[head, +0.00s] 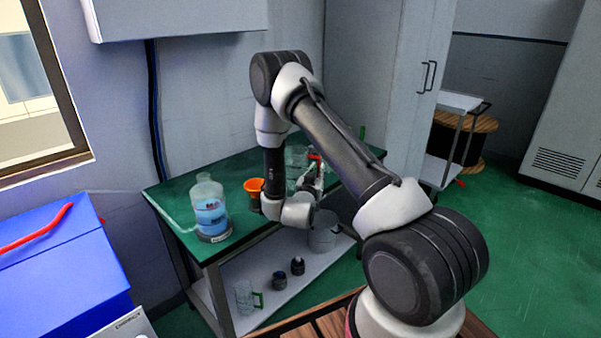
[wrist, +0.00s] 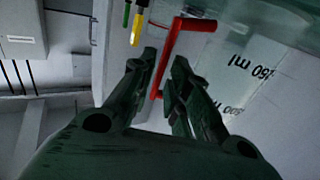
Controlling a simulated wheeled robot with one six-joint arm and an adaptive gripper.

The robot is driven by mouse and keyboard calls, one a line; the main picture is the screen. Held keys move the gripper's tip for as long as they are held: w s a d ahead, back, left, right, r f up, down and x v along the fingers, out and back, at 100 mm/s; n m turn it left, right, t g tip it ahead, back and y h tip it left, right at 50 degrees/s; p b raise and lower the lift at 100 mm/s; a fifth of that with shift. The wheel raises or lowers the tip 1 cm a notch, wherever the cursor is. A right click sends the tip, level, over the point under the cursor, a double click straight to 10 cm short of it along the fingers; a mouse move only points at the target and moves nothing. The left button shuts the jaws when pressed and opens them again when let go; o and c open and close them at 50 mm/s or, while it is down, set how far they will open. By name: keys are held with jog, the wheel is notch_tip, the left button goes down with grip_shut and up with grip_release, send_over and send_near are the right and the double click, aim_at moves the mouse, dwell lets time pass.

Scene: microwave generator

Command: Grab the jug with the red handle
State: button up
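The jug (head: 296,156) is clear and stands on the green table, partly hidden behind my arm in the head view. Its red handle (head: 314,157) shows on its right side. In the wrist view the clear jug wall (wrist: 245,75) with "ml" markings fills the right, and the red handle (wrist: 172,50) runs between my fingers. My gripper (wrist: 163,62) looks open, with one finger on each side of the handle. Whether either finger touches the handle is unclear. In the head view my gripper (head: 317,178) is small, right at the handle.
An orange container (head: 253,187) and a large clear bottle with a blue label (head: 210,212) stand on the green table (head: 170,190). The lower shelf holds a green-handled jug (head: 245,297) and small dark items. A yellow-tipped object (wrist: 138,25) is near my fingers.

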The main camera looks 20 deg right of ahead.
jog(key=x, duration=0.4)
jog(key=shift+f, duration=0.25)
grip_shut()
jog(key=shift+r, duration=0.1)
